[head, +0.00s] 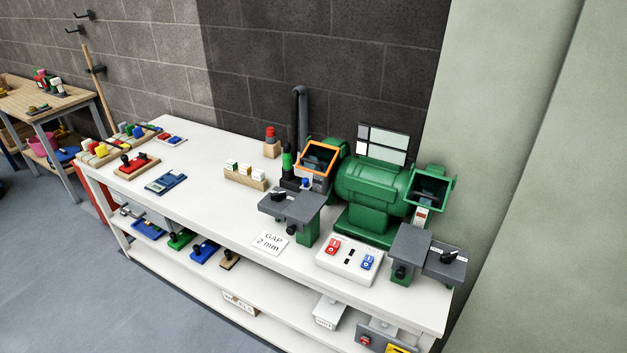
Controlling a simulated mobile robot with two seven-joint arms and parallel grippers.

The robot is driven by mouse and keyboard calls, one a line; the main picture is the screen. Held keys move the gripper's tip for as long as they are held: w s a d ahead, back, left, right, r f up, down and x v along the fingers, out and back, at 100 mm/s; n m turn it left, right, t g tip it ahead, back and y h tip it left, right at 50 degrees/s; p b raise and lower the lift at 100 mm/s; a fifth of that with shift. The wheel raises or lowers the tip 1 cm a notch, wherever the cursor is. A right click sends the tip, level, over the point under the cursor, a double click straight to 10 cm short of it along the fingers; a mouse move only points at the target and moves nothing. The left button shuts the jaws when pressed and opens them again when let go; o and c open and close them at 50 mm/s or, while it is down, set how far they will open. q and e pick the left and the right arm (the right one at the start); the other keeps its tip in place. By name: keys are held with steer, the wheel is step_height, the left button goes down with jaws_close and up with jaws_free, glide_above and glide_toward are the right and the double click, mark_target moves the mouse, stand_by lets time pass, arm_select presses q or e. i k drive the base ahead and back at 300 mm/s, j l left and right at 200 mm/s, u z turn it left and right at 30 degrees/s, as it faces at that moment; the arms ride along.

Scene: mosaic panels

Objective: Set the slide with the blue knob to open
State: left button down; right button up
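A small blue knob (305,182) shows on a dark fitting (291,181) at the left side of the green bench grinder (372,188), below the orange-framed eye shield (320,157). It is too small to tell how far its slide is drawn or whether it is open. A black pipe (300,112) rises behind this fitting against the wall. The grey tool rest (291,206) stands in front of the knob. Neither of my grippers is in view.
The grinder stands on a white bench (215,205). A switch box (350,259) with red and blue switches and a "GAP 2 mm" card (270,240) lie in front. A right tool rest (428,255) stands near the bench end. Grey floor (90,290) is clear at left.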

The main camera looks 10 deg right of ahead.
mark_target(307, 182)
steer(key=i+j+z, duration=0.2)
steer(key=z, duration=0.2)
steer(key=i+j+z, duration=0.15)
steer(key=j+z, duration=0.3)
steer(key=i+j+z, duration=0.1)
steer(key=j, duration=0.25)
steer(key=i+j+z, duration=0.1)
steer(key=j, duration=0.2)
steer(key=j+z, duration=0.1)
steer(key=j, duration=0.25)
steer(key=i+j, duration=0.1)
steer(key=j, duration=0.45)
steer(key=i+j+z, duration=0.1)
steer(key=j, duration=0.45)
steer(key=i+j, duration=0.1)
steer(key=j, duration=0.45)
steer(key=i+j, duration=0.1)
steer(key=j, duration=0.45)
steer(key=i+l+z, duration=0.05)
